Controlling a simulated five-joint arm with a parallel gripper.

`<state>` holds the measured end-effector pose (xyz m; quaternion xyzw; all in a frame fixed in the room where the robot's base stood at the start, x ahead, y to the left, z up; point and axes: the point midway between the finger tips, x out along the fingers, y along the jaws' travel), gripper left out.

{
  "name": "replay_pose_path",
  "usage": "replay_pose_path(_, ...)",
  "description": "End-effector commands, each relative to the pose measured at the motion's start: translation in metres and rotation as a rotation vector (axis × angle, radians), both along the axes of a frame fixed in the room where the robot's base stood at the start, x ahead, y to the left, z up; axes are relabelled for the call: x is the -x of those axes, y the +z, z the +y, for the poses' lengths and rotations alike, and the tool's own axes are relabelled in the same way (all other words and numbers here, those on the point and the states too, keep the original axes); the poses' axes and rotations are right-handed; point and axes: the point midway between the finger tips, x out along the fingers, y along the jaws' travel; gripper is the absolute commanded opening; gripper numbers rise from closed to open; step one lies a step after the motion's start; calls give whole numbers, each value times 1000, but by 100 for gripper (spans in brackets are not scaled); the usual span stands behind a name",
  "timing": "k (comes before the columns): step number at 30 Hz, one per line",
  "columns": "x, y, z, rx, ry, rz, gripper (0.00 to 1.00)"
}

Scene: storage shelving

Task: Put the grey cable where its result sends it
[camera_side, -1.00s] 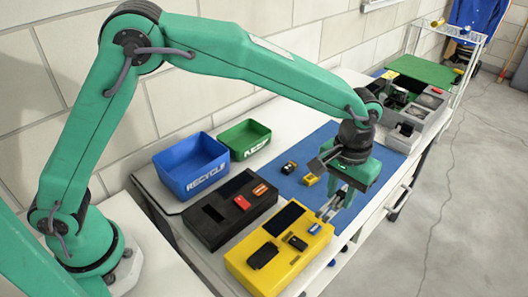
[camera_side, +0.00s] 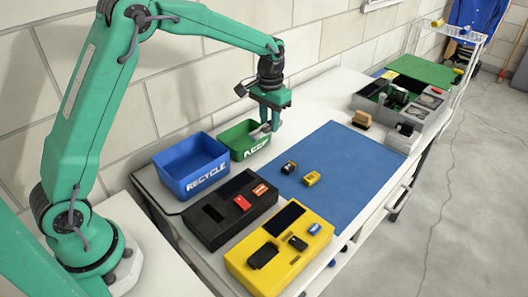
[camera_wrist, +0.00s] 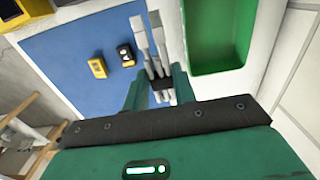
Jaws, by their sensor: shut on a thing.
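My gripper (camera_side: 268,128) is above the green bin (camera_side: 236,140), by its right side; that bin's white lettering is hard to read. In the wrist view my gripper (camera_wrist: 160,88) is shut on the grey cable (camera_wrist: 158,40), a pale bundle with a black middle part between the green jaws. The green bin (camera_wrist: 220,68) lies to its right there. The blue bin marked RECYCLE (camera_side: 192,168) stands left of the green one and looks empty. The yellow box (camera_side: 262,272) has a dark screen and several small parts.
A black case (camera_side: 207,232) with red and orange pieces stands beside the yellow box. A yellow piece (camera_side: 311,178) and a black one (camera_side: 289,167) lie on the blue mat (camera_side: 345,160). A grey divided tray (camera_side: 425,118) and a brown block (camera_side: 362,118) stand farther back.

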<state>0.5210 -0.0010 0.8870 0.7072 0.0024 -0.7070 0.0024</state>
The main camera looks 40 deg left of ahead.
Motion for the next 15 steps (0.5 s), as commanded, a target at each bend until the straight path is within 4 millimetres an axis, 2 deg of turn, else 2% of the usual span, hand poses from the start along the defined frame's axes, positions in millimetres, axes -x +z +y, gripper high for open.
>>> replay_pose_path(1,0,0,17,0,7,0,4)
replay_pose_path(6,3,-1,58,0,4,0,4)
replay_pose_path(10,5,-1,76,0,2,0,4)
replay_pose_path(15,7,-1,83,0,0,0,4)
